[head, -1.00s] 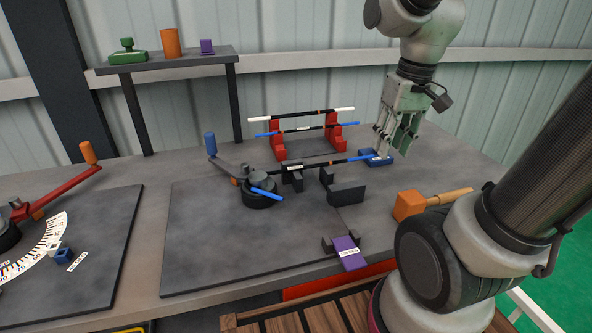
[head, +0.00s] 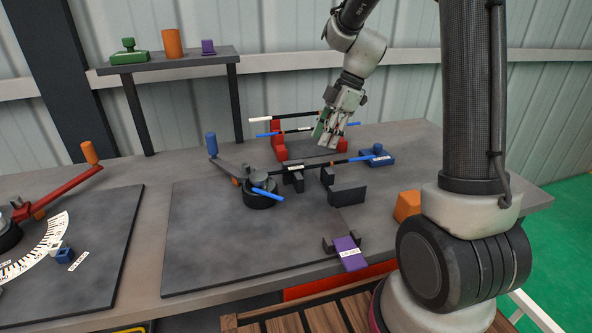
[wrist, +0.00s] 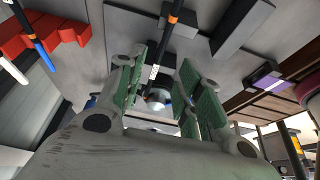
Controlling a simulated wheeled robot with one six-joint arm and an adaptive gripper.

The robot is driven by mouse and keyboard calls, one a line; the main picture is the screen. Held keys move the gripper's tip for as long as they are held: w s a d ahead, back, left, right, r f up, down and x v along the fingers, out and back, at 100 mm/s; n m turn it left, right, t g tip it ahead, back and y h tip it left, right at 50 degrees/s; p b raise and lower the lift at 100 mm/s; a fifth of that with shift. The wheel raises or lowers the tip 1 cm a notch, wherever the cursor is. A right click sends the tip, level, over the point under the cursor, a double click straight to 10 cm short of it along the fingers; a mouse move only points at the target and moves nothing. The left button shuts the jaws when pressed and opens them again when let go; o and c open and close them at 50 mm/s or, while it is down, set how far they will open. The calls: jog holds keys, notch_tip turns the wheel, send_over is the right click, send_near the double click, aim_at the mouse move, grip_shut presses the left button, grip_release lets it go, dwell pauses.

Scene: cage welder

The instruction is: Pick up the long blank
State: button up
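My gripper (head: 327,141) is open and empty above the back right of the bench, in front of the red rack (head: 279,141). A third black rod (head: 338,162) with blue ends and orange bands runs from the bender (head: 258,190) to a blue block (head: 378,157). In the wrist view this rod (wrist: 168,40) passes beyond the gap between my fingers (wrist: 160,85), apart from them. I cannot tell which rod is the long blank.
Dark upright blocks (head: 346,194) stand on the plate beside the bender. A purple labelled piece (head: 349,254) is at the front edge, and an orange block (head: 407,205) at the right. A shelf (head: 170,63) with small items stands at the back left.

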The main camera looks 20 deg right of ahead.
aim_at(317, 164)
jog(key=x, duration=0.7)
jog(key=shift+d+f, duration=0.1)
jog(key=shift+f, duration=0.3)
grip_shut()
